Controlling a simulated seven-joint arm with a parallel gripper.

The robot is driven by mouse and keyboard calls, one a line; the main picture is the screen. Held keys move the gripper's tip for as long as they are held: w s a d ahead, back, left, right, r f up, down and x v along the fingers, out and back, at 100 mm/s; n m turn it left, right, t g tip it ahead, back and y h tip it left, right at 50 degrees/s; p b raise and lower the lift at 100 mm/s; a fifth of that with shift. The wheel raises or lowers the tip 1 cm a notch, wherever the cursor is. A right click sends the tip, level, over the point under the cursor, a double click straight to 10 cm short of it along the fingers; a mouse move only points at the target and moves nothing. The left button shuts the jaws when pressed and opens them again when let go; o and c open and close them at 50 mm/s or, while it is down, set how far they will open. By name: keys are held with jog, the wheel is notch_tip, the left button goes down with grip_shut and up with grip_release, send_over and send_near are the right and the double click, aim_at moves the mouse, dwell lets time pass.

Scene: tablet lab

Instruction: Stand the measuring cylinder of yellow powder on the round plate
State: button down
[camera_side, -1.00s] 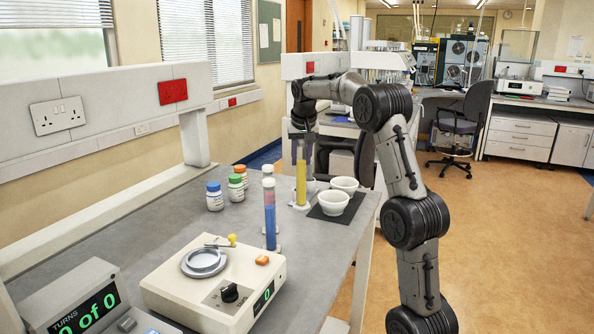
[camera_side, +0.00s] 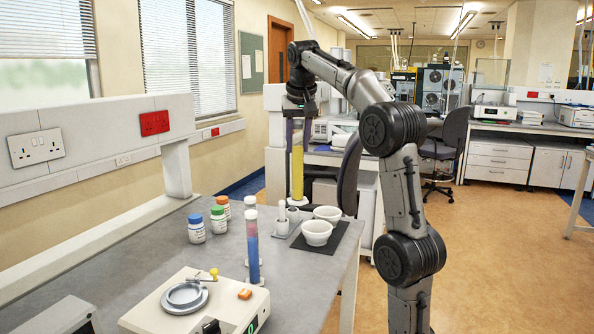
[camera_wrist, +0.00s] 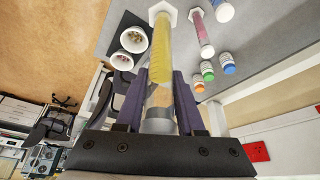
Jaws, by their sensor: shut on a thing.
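My gripper (camera_side: 298,142) is shut on the upper part of the measuring cylinder of yellow powder (camera_side: 297,175). The cylinder hangs upright in the side view, its white foot lifted above the far part of the bench. In the wrist view the cylinder (camera_wrist: 160,55) runs away between the two dark fingers of my gripper (camera_wrist: 165,82), foot outward. The round plate (camera_side: 184,296) is a grey disc on top of a cream device at the near left. The held cylinder is well beyond it, to the right and higher.
Tall cylinders of blue and pink contents (camera_side: 253,248) stand between the plate and my gripper. Two white bowls (camera_side: 317,232) sit on a dark mat (camera_side: 345,240). Capped bottles (camera_side: 196,230) stand left. Small grey pieces (camera_side: 281,224) stand near the bowls. A yellow-knobbed lever (camera_side: 213,273) is beside the plate.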

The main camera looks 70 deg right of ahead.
aim_at(297, 120)
notch_tip(297, 120, up, 5)
jog(key=shift+r, duration=0.2)
jog(key=w+a+n+t+y, duration=0.15)
jog(key=w+a, duration=0.35)
jog(key=a, duration=0.5)
jog(key=w+a+n, duration=0.3)
jog(key=w+a, duration=0.2)
jog(key=a, duration=0.4)
jog(key=w+a+n, duration=0.2)
jog(key=w+a, duration=0.4)
jog(key=a, duration=0.4)
notch_tip(297, 120, down, 18)
jog(key=shift+s+d, duration=0.15)
jog(key=shift+s, duration=0.1)
jog(key=shift+f+m, duration=0.25)
jog(key=shift+f, duration=0.2)
dwell(2.1)
jog(key=shift+c, duration=2.2)
grip_release()
